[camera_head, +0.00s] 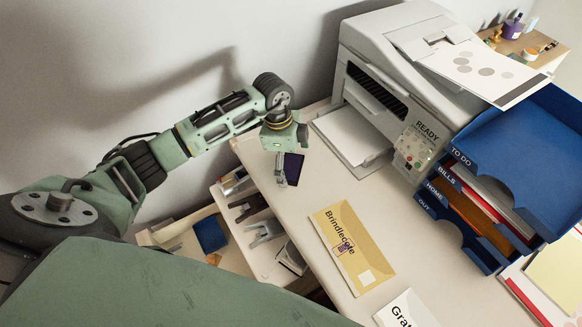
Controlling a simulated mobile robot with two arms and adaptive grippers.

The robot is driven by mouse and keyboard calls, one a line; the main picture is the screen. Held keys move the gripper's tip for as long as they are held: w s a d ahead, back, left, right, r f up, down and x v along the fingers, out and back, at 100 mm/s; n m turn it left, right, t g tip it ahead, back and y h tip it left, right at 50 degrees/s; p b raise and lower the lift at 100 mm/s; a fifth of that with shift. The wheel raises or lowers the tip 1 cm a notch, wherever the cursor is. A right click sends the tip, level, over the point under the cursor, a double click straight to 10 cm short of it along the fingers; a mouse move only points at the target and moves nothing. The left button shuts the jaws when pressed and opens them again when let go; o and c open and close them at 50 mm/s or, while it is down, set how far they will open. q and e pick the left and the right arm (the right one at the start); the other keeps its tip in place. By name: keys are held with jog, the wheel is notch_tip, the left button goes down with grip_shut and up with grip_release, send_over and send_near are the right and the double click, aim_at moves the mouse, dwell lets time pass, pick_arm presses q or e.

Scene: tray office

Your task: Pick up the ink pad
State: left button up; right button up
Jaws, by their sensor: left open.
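A small dark purple rectangle (294,166), which looks like the ink pad, is at the left end of the white desk, close to the printer. My left gripper (281,176) points down just left of it in the picture and partly covers its left side. The gripper is open, though its fingers look small and narrow here. I cannot tell whether the fingers touch the pad or are apart from it. My right gripper is not in view.
A grey printer (400,60) and blue letter trays (530,120) stand on the right. A tan envelope (340,225) lies on the desk (300,215). Open drawers (245,225) with small things, including a dark blue item (210,234), are at the lower left. A wall is behind.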

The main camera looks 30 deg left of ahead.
pick_arm(q)
jog(key=shift+c, duration=0.3)
jog(key=c, duration=1.2)
jog(key=shift+r, duration=0.15)
